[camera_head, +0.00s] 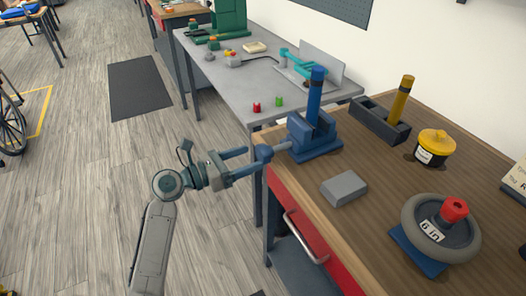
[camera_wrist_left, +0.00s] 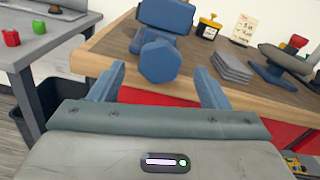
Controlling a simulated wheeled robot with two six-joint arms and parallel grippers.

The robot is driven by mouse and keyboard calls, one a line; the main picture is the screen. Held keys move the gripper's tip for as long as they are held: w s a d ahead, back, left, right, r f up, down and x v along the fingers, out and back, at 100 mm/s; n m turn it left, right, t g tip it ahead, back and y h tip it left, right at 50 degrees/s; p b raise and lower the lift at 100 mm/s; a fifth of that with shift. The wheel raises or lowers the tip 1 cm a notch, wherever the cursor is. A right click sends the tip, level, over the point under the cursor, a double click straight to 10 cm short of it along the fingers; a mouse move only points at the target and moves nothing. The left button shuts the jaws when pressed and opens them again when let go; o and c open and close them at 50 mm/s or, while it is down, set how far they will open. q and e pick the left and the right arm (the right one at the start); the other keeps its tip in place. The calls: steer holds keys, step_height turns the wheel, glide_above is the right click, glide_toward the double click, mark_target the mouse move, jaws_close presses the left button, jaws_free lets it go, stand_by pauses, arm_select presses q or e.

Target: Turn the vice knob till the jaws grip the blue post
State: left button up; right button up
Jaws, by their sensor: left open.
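The blue vice (camera_head: 302,133) stands at the left edge of the wooden bench, and its body also shows in the left wrist view (camera_wrist_left: 166,14). The blue post (camera_head: 316,92) rises from the vice, near upright. Whether the jaws touch it I cannot tell. The blue knob (camera_head: 264,153) sits on a pale screw on the vice's left side, past the bench edge. My left gripper (camera_head: 248,160) is open at the knob. In the left wrist view the knob (camera_wrist_left: 160,62) shows between the two spread fingers (camera_wrist_left: 160,72), with gaps either side. My right gripper is out of view.
On the bench are a grey block (camera_head: 344,188), a dark holder with a yellow post (camera_head: 401,98), a yellow-lidded jar (camera_head: 435,148) and a grey wheel with a red knob (camera_head: 440,228). A grey table (camera_head: 240,75) stands behind. Open floor lies left.

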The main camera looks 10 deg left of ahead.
mark_target(259, 154)
arm_select(q)
steer(key=shift+x, duration=2.7)
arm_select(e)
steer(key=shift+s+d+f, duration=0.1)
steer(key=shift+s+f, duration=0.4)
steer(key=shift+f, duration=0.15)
arm_select(q)
steer(key=c, duration=1)
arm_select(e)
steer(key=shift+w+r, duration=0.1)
arm_select(q)
steer(key=shift+p, duration=0.35)
